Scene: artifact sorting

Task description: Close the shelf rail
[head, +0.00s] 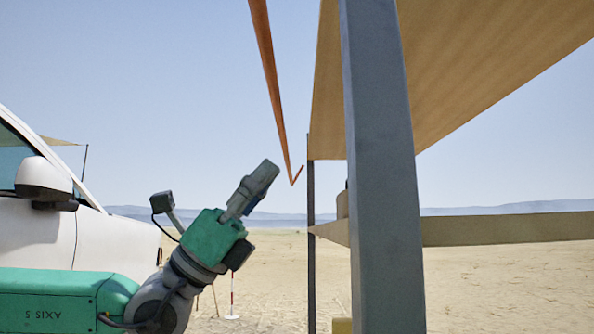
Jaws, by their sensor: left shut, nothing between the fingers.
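A long thin orange-brown bar (270,75), which looks like the shelf rail, comes down from the top edge of the head view. It slants down to the right and ends in a short upturned hook. My left gripper (265,168) is shut and empty, pointing up and to the right. In the picture it is just left of the bar's lower end, with a gap of sky between them. I cannot tell how far apart they are in depth. The bar's upper end is out of view. My right gripper is not in view.
A thick grey post (380,170) stands right of the bar, with a thin dark pole (311,240) beside it. A tan canopy (470,60) hangs at upper right. A white vehicle (110,240) is at left. Open sand lies beyond.

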